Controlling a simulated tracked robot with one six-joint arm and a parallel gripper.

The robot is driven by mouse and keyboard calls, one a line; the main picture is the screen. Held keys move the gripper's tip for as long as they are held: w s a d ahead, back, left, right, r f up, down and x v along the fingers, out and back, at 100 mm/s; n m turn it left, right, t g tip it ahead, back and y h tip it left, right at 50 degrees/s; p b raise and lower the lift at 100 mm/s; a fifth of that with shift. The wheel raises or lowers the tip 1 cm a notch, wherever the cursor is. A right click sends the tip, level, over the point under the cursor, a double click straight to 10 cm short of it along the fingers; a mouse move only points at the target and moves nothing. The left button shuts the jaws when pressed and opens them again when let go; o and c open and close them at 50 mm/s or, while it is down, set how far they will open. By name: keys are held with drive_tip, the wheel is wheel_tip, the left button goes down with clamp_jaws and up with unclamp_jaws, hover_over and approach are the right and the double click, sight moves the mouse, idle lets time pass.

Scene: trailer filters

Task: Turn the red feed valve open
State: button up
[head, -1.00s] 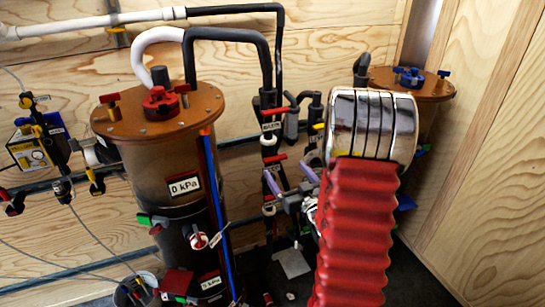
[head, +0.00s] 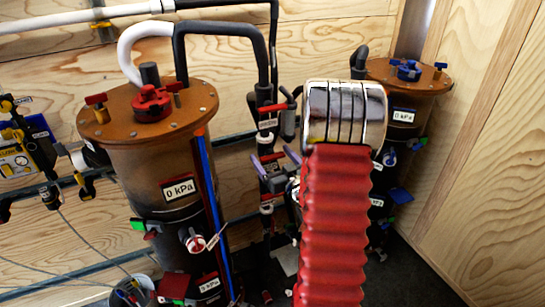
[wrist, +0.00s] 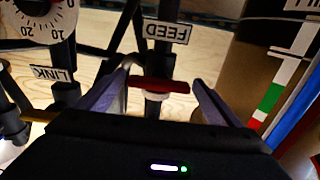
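The red feed valve handle (wrist: 160,86) lies crosswise on its dark pipe in the wrist view, beside a FEED label (wrist: 168,31) that appears upside down. My gripper (wrist: 160,80) is open, with one finger at each end of the handle. The gaps there are small, and I cannot tell whether either finger touches. In the head view my gripper (head: 275,160) shows as two purple fingers among the pipes, partly behind my red arm sleeve.
A brown-lidded tank (head: 150,110) stands left of my gripper, and a second one (head: 408,78) at the right behind my arm. Another red handle (head: 271,107) sits above my gripper.

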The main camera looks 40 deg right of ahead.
drive_tip(key=c, duration=1)
drive_tip(key=shift+n, duration=0.4)
drive_tip(key=n, duration=0.8)
drive_tip(key=shift+a+f+n, duration=0.1)
drive_tip(key=shift+a+n, duration=0.05)
drive_tip(key=shift+n, duration=0.15)
drive_tip(key=n, duration=0.4)
drive_tip(key=shift+f+n, duration=0.1)
drive_tip(key=shift+n, duration=0.2)
drive_tip(key=shift+a+f+n, duration=0.15)
drive_tip(key=shift+n, duration=1.85)
